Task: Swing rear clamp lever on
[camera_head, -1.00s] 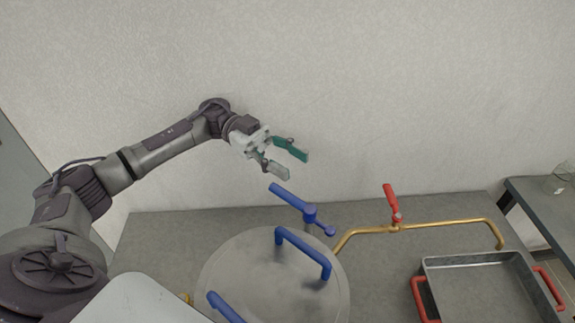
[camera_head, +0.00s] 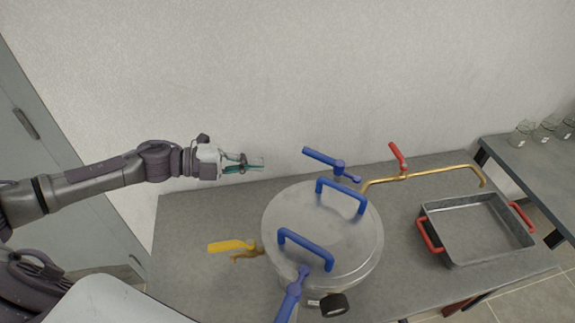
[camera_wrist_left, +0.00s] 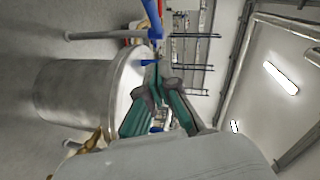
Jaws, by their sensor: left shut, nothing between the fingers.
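The rear clamp lever (camera_head: 338,165) is blue and stands behind the round metal lid (camera_head: 335,220) in the head view, its long end pointing up and left. A second blue clamp lever (camera_head: 290,295) is at the front of the vessel. My left gripper (camera_head: 262,164) is left of the rear lever, apart from it and above the table level. Its fingers are together with nothing between them. In the left wrist view the fingers (camera_wrist_left: 160,100) show in front of the metal vessel (camera_wrist_left: 85,88), and a blue bar (camera_wrist_left: 152,18) shows beyond them. My right gripper is not in view.
Two blue handles (camera_head: 342,193) stand on the lid. A yellow lever (camera_head: 230,246) is at the vessel's left. A brass pipe (camera_head: 440,172) with a red lever (camera_head: 397,154) and a metal tray (camera_head: 475,256) are at right. The wall (camera_head: 300,80) is close behind.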

